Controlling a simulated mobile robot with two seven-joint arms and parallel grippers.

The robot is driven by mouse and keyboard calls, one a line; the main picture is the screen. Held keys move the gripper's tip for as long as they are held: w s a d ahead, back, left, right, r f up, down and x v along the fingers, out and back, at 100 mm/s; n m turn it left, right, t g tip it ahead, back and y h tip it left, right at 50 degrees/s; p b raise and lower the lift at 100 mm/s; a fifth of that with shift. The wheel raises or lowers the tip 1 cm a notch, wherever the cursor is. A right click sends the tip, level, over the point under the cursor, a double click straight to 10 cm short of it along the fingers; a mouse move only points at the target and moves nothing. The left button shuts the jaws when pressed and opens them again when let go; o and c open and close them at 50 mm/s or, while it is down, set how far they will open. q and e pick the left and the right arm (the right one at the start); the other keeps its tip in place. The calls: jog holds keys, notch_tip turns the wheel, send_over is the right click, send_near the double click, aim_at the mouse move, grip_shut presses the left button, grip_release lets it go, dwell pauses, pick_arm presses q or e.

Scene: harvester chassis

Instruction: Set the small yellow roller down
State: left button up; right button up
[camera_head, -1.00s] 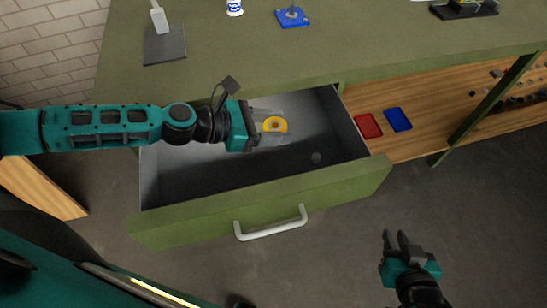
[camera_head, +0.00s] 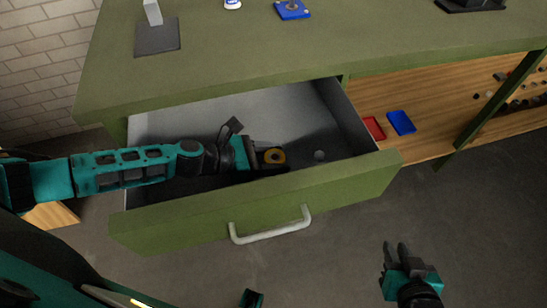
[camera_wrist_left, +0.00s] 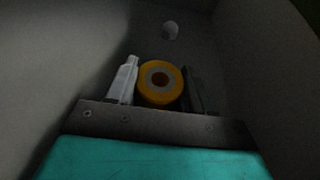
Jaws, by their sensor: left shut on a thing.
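The small yellow roller (camera_head: 274,156) is a ring with a grey centre. It is between the fingers of my left gripper (camera_head: 268,158), low inside the open drawer (camera_head: 255,217). In the left wrist view the roller (camera_wrist_left: 160,83) sits between the two fingers of my left gripper (camera_wrist_left: 160,85), which is shut on it. I cannot tell whether the roller touches the drawer floor. My right gripper (camera_head: 396,258) is open and empty, out in front of the bench at the lower right.
A small grey round thing (camera_head: 320,155) lies in the drawer to the right of the roller; it also shows in the left wrist view (camera_wrist_left: 170,31). A red tray (camera_head: 374,128) and a blue tray (camera_head: 401,122) lie on the wooden shelf to the right. The green worktop (camera_head: 230,65) is above.

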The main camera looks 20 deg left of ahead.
pick_arm(q)
jog(key=shift+f, duration=0.15)
jog(key=o, duration=1.1)
jog(key=shift+c, duration=0.2)
jog(key=shift+r, duration=0.25)
jog(key=v, duration=1.2)
jog(key=shift+f, duration=0.15)
